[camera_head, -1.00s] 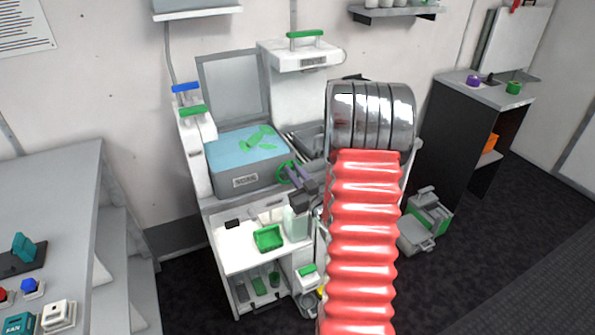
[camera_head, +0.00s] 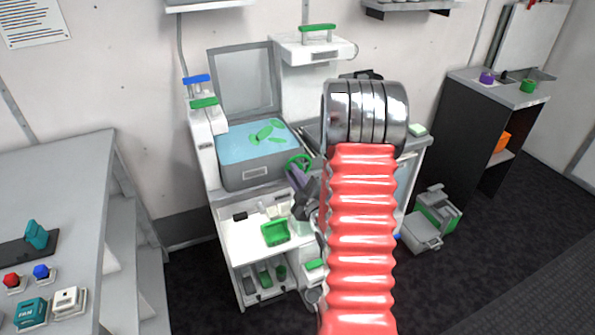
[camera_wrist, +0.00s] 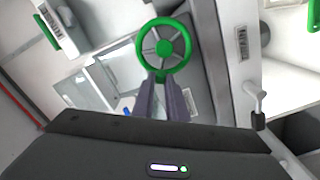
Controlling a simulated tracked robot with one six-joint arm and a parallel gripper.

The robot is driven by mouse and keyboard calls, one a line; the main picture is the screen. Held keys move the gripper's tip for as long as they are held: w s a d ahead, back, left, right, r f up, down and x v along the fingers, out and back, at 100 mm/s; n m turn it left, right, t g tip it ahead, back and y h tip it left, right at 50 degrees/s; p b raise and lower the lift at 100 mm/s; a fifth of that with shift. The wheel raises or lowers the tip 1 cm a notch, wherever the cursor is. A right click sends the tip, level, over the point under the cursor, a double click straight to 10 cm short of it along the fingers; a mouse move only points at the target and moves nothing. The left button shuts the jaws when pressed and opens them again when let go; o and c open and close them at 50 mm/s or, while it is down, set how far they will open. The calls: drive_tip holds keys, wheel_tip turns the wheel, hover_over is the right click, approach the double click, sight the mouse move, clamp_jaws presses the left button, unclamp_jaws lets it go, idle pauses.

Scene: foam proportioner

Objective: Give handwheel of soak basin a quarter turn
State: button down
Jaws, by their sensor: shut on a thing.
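The soak basin (camera_head: 250,174) is a grey box with blue liquid and green pieces in it, its lid raised at the back. Its green handwheel (camera_head: 299,161) is on the right end of the basin's front, and shows whole in the wrist view (camera_wrist: 164,46). My gripper (camera_head: 299,174) is at the wheel; in the wrist view its purple-grey fingers (camera_wrist: 163,85) meet the lower rim and are shut on it. The exact contact is partly hidden by the fingers. My red arm hides the area right of the wheel.
A green tray (camera_head: 276,232) sits on the white shelf below the basin. Blue and green handles (camera_head: 204,102) stand at its left. A white unit with a green handle (camera_head: 317,28) hangs above. A dark cabinet (camera_head: 470,130) stands at the right.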

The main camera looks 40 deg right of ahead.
drive_tip(key=shift+w+a+f+n, duration=0.15)
drive_tip(key=shift+f+n, duration=0.3)
drive_tip(key=shift+n, duration=0.6)
drive_tip(key=shift+s+a+f+n, duration=0.15)
drive_tip(key=shift+f+n, duration=0.3)
drive_tip(key=shift+n, duration=0.55)
drive_tip(key=shift+w+a+f+n, duration=0.15)
drive_tip(key=shift+f+n, duration=0.3)
drive_tip(key=shift+n, duration=0.6)
drive_tip(key=c, duration=1.8)
unclamp_jaws()
drive_tip(key=shift+o, duration=0.2)
drive_tip(key=shift+d, duration=0.1)
